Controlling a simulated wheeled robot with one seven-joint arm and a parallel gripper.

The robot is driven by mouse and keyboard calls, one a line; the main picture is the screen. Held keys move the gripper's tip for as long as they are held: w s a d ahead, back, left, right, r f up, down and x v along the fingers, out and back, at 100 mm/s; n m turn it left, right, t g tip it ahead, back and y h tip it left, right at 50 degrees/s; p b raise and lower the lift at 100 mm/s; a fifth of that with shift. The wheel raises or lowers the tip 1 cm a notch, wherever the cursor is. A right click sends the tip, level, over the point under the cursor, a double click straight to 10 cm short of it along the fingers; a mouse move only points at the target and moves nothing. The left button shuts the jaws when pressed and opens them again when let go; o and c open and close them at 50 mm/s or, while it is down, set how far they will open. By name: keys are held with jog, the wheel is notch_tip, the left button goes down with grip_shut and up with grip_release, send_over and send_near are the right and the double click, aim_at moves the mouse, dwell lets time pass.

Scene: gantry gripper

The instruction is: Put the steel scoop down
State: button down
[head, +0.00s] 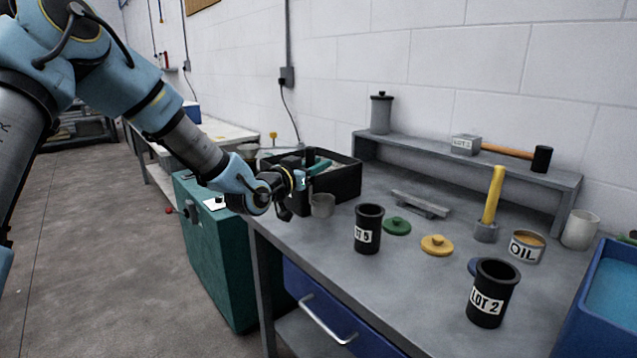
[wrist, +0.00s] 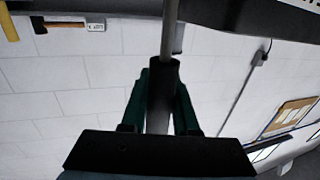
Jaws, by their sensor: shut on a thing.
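My gripper (head: 306,178) is at the left end of the bench, by the black bin. In the wrist view its green fingers (wrist: 162,95) are shut on the dark handle of the steel scoop (wrist: 168,38), whose thin grey shaft runs up out of the picture. In the head view a grey cup, which looks like the scoop's bowl (head: 322,205), shows just below the gripper at the bin's front side. I cannot tell whether it touches the bench. The black bin (head: 347,184) holds grey material and is partly hidden by my gripper.
A black LOT 5 pot (head: 368,230), green lid (head: 397,226), yellow lid (head: 437,245) and black LOT 2 pot (head: 491,295) stand on the bench (head: 420,290). A grey bar (head: 420,204) lies behind. A raised shelf (head: 460,165) runs along the wall. A blue tub (head: 590,315) is at right.

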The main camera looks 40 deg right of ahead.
notch_tip(320, 180, down, 4)
jog(key=shift+p, duration=0.5)
jog(key=shift+f, duration=0.1)
jog(key=shift+f+b, duration=0.2)
jog(key=shift+b, duration=0.1)
jog(key=c, duration=0.7)
grip_release()
jog(key=shift+r, duration=0.1)
